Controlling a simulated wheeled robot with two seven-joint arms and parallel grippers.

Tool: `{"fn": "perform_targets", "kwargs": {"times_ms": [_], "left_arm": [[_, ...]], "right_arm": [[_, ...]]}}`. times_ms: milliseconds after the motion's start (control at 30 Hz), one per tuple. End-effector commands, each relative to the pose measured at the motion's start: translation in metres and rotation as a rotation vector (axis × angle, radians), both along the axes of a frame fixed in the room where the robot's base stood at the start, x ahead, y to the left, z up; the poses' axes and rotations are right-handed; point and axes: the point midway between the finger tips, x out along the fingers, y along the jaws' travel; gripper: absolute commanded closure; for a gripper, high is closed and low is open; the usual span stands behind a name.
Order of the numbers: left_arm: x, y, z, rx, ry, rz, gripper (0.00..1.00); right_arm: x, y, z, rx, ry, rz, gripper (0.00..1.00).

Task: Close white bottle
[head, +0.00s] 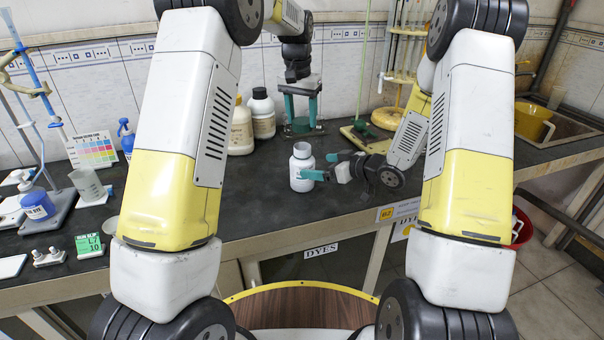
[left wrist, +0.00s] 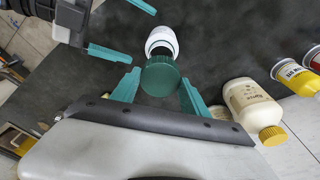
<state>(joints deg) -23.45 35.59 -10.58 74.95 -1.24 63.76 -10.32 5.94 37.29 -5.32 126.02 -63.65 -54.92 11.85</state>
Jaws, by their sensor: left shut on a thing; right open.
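The white bottle (head: 301,170) stands upright on the dark bench, its open mouth showing with no cap on it. It also shows in the left wrist view (left wrist: 161,41), partly hidden by the green cap. My left gripper (head: 301,122) points down above and behind the bottle in the head view. It is shut on the green cap (left wrist: 160,78), which is held apart from the bottle. My right gripper (head: 322,166) is low at the bottle's right side, its teal fingers open. One finger seems close to the bottle; I cannot tell if it touches.
A white bottle with a yellow cap (head: 241,128) and one with a black cap (head: 262,113) stand behind, left of my left gripper. The bench front edge is near the bottle.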

Motion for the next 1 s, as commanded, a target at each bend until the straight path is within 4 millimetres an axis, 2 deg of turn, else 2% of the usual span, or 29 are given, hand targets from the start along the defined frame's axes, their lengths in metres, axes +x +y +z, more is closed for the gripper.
{"fn": "perform_targets", "kwargs": {"times_ms": [200, 400, 600, 900, 1000], "left_arm": [[0.0, 0.0, 0.0, 0.0, 0.0, 0.0, 0.84], [0.0, 0.0, 0.0, 0.0, 0.0, 0.0, 0.84], [0.0, 0.0, 0.0, 0.0, 0.0, 0.0, 0.84], [0.0, 0.0, 0.0, 0.0, 0.0, 0.0, 0.84], [0.0, 0.0, 0.0, 0.0, 0.0, 0.0, 0.84]], "right_arm": [[0.027, 0.031, -0.018, -0.001, 0.001, 0.003, 0.02], [0.046, 0.05, -0.028, 0.0, 0.0, 0.002, 0.02], [0.054, 0.057, -0.033, 0.0, 0.0, 0.0, 0.02], [0.054, 0.058, -0.033, 0.0, 0.0, 0.0, 0.02], [0.054, 0.058, -0.033, 0.0, 0.0, 0.0, 0.22]]}}
